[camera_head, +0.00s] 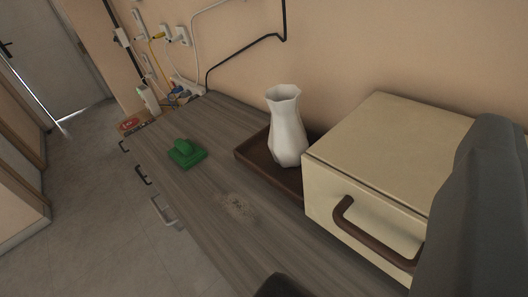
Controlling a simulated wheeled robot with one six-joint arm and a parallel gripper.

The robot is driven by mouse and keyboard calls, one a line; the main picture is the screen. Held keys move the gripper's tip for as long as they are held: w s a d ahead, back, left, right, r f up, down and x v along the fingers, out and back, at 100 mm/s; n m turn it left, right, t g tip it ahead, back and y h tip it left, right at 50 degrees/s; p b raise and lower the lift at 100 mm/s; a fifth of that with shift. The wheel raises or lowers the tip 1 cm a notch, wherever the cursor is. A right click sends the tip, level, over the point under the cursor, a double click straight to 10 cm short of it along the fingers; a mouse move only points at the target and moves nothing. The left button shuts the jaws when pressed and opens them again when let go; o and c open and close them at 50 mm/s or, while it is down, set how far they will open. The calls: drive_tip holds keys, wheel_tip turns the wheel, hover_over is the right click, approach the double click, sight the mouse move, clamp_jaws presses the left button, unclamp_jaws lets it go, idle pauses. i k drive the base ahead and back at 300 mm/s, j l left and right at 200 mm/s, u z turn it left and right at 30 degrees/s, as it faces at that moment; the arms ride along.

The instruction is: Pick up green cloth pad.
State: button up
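The green cloth pad (187,153) lies on the grey wood-grain counter (215,130), left of the middle of the view. It is a flat green square with a raised lump on top. Nothing touches it from above. A dark rounded part, probably of my gripper (283,287), shows at the bottom edge, well apart from the pad. A large dark grey shape (478,215) at the right edge looks like part of my own arm or gripper. The fingertips are not clearly seen.
A white vase (286,128) stands on a brown tray (252,159) right of the pad. A cream box (385,140) with a brown handle stands farther right. A speckled stain (238,207) marks the counter. Small items and cables (178,95) crowd the far end. Floor lies left.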

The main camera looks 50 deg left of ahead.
sight(186, 153)
drive_tip(key=u, duration=1.55)
